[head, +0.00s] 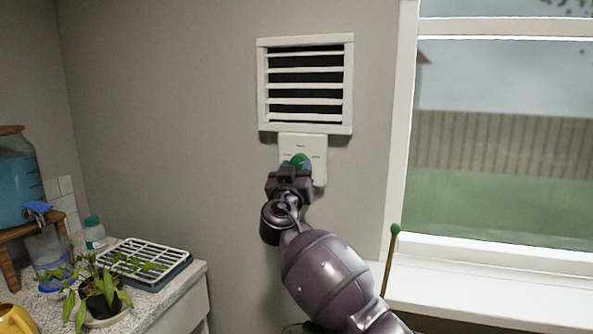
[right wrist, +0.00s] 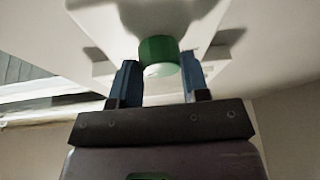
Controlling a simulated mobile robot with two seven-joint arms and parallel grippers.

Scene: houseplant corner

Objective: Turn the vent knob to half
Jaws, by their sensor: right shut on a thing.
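The vent knob (head: 299,161) is green and sits on a white control plate (head: 318,155) on the wall, just under the white slatted vent (head: 305,84). The plate has small dark markings, too small to read. My right gripper (head: 294,168) is at the plate, shut on the knob. In the right wrist view the green knob (right wrist: 158,52) is between the blue fingers of the right gripper (right wrist: 159,78). Where the knob points cannot be told, as the gripper covers part of it. The vent's slats show dark gaps between them. My left gripper is not in view.
A window (head: 500,150) with a white sill (head: 480,285) is at the right. At the lower left a counter (head: 190,277) holds a potted plant (head: 100,290), a drying rack (head: 145,262), a bottle (head: 94,234) and a blue-filled dispenser (head: 15,180). The wall around the plate is clear.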

